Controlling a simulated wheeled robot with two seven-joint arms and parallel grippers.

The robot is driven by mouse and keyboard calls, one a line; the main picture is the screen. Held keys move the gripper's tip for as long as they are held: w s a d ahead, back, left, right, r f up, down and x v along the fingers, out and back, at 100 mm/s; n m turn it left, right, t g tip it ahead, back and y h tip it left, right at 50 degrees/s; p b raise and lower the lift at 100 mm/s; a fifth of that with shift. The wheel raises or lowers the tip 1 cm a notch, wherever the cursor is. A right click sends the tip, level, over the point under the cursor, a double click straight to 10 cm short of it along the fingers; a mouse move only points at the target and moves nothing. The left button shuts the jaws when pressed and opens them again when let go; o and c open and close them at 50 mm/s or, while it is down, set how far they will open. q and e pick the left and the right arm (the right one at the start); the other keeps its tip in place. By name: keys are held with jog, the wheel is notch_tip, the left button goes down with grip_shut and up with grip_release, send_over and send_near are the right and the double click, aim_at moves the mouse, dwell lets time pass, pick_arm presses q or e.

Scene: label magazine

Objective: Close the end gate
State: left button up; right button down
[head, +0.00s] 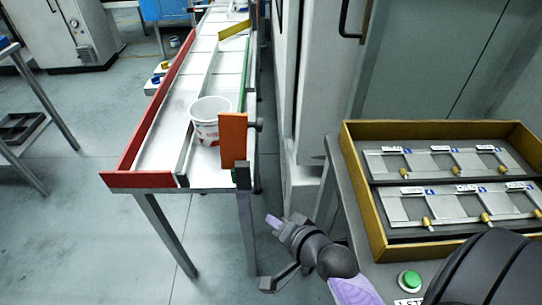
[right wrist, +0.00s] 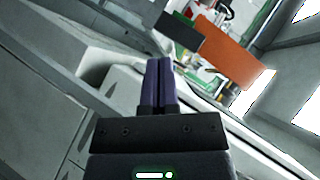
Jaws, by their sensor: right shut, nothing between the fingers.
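The end gate (head: 233,140) is an orange panel at the near right corner of the long lane table. It stands by a dark post (head: 242,175), and the near end of the right lane beside it looks uncovered. A white cup (head: 208,108) with red print stands in that lane, just behind and left of the gate. My right gripper (head: 272,221) is shut and empty, lower and to the right of the gate, apart from it. In the right wrist view the gate (right wrist: 228,50) shows beyond and right of the shut fingertips (right wrist: 158,62). My left gripper is not in view.
A red rail (head: 137,180) closes the near end of the left lane. A side table holds a yellow-edged tray (head: 378,225) and a green button (head: 409,280) to the right. A grey cabinet (head: 315,80) stands close to the lane table's right side.

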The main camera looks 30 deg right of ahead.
jog(key=w+d+r+m+t+h, duration=0.2)
jog(key=d+r+m+t+h, duration=0.35)
jog(key=d+r+m, duration=0.45)
jog(key=w+a+r, duration=0.2)
jog(key=w, duration=0.9)
jog(key=shift+a+m, duration=0.15)
jog(key=shift+m, duration=0.15)
jog(key=shift+w+g, duration=0.1)
jog(key=shift+g, duration=0.15)
